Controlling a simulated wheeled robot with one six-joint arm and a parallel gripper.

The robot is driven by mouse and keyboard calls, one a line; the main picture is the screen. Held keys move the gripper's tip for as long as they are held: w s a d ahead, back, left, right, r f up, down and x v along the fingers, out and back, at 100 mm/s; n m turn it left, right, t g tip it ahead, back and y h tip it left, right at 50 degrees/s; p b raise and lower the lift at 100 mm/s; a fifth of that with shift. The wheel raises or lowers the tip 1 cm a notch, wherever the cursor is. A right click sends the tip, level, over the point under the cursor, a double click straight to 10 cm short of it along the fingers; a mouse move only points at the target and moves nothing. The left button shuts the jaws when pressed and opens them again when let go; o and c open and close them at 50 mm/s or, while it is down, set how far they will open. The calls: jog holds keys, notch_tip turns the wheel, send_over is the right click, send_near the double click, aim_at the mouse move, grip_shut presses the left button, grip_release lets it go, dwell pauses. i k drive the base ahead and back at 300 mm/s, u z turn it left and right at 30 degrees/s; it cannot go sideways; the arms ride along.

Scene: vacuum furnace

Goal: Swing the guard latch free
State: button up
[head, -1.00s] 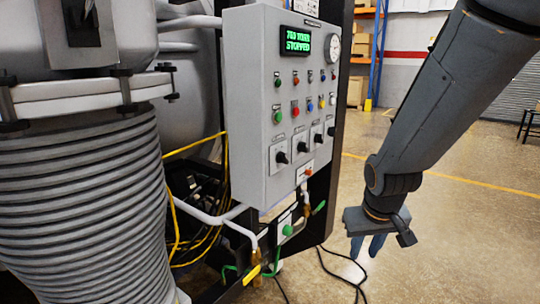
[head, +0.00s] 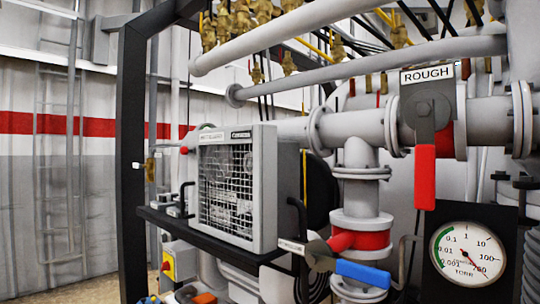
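I cannot pick out the guard latch for certain in the head view. A grey box with a wire-grid guard (head: 227,187) stands on a black shelf at centre left. A small red knob (head: 184,150) sits at its left, beside a brass fitting. A valve marked ROUGH (head: 427,104) has a red handle (head: 425,177) hanging straight down. Below, a blue handle (head: 362,273) extends to the right from a grey plate, roughly level. My gripper is not in view, so its opening and anything in it are hidden.
A black post (head: 131,170) stands left of the shelf (head: 215,238). Grey pipes (head: 350,72) cross above, with brass valves (head: 240,22) at the top. A round TORR gauge (head: 467,253) is at lower right. Clear floor shows at lower left.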

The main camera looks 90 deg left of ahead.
aim_at(184, 151)
jog(key=u, duration=3.65)
jog(key=k, duration=0.65)
jog(key=u, duration=0.5)
jog(key=i, duration=1.1)
jog(key=z, duration=0.65)
